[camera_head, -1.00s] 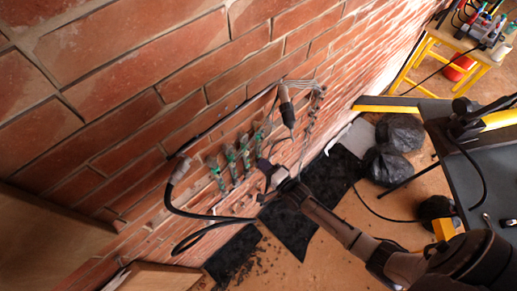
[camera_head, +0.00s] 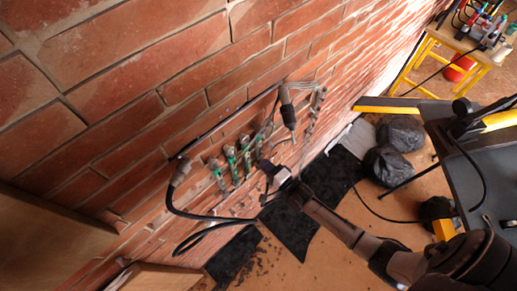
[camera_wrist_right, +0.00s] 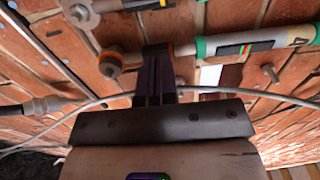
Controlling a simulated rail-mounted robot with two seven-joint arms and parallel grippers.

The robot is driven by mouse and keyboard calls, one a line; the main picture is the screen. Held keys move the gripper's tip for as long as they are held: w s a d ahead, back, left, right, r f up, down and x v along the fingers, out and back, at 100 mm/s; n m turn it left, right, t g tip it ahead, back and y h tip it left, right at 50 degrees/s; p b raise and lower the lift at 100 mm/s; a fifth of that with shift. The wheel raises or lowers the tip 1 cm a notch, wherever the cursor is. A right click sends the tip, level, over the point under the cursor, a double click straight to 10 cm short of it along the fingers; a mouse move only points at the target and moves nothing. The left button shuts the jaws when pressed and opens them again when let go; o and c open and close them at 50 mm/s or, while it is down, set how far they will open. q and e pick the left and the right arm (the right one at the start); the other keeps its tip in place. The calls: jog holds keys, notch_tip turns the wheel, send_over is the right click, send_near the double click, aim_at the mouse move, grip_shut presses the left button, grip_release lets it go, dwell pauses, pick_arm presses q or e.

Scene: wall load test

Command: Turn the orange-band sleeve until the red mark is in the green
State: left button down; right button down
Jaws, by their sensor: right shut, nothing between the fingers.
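Several green-banded tubes (camera_head: 230,158) hang in a row on the brick wall in the head view. In the head view the right gripper (camera_head: 265,166) is at the row's right end. My left gripper is out of view.
A grey cable (camera_wrist_right: 205,89) crosses near my fingers. Another tool (camera_head: 287,108) hangs above the row, and a thick black hose (camera_head: 172,200) loops at left. Black bags (camera_head: 390,160) lie on the floor beside a dark table (camera_head: 480,165).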

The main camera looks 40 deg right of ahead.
jog(key=shift+s, duration=0.2)
jog(key=s+p, duration=0.2)
jog(key=s, duration=0.5)
jog(key=shift+d, duration=0.45)
dwell(0.4)
